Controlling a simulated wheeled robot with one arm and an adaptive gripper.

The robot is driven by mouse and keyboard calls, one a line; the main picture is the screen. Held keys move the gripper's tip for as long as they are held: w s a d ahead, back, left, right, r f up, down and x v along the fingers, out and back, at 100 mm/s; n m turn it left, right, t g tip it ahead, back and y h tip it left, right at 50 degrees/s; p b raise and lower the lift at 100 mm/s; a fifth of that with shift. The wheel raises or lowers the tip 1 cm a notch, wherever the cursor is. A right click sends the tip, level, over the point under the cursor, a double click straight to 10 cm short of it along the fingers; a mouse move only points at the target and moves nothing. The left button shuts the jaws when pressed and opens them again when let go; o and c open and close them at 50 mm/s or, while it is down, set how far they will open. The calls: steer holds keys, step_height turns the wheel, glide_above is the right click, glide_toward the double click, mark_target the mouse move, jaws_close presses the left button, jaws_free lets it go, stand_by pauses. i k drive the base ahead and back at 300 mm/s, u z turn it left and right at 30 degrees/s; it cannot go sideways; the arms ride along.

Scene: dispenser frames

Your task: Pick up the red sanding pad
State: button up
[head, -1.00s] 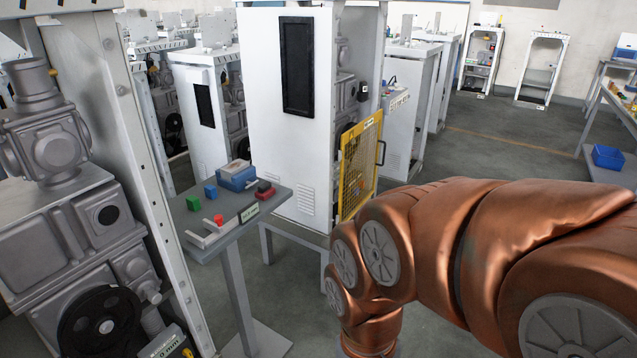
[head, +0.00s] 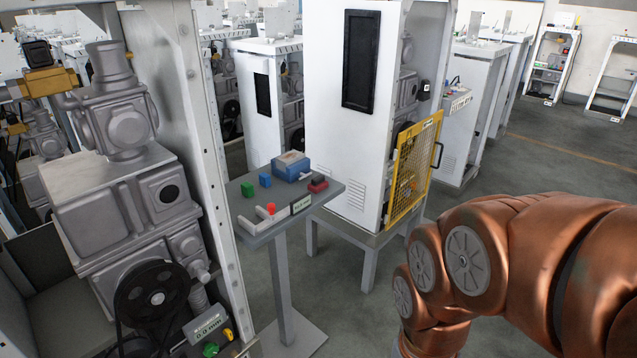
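A small grey stand table (head: 262,190) holds several small items. A red block with a dark lower part (head: 317,184) lies near its right edge, beside a blue box (head: 290,166). A smaller bright red piece (head: 271,209) sits at the front, at a light grey bracket (head: 262,220). Both are small in view, and I cannot tell for sure which is the red sanding pad. My copper-coloured arm fills the lower right, apart from the table. My gripper is out of view.
A green block (head: 247,188) and a blue block (head: 265,180) also lie on the table. A grey machine in a frame (head: 130,200) stands close on the left. A white cabinet (head: 362,130) with a yellow mesh guard (head: 413,170) stands behind right. Grey floor is open at the right.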

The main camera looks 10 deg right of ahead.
mark_target(317, 184)
steer(key=z, duration=1.15)
steer(key=i, duration=1.85)
steer(key=u, duration=3.6)
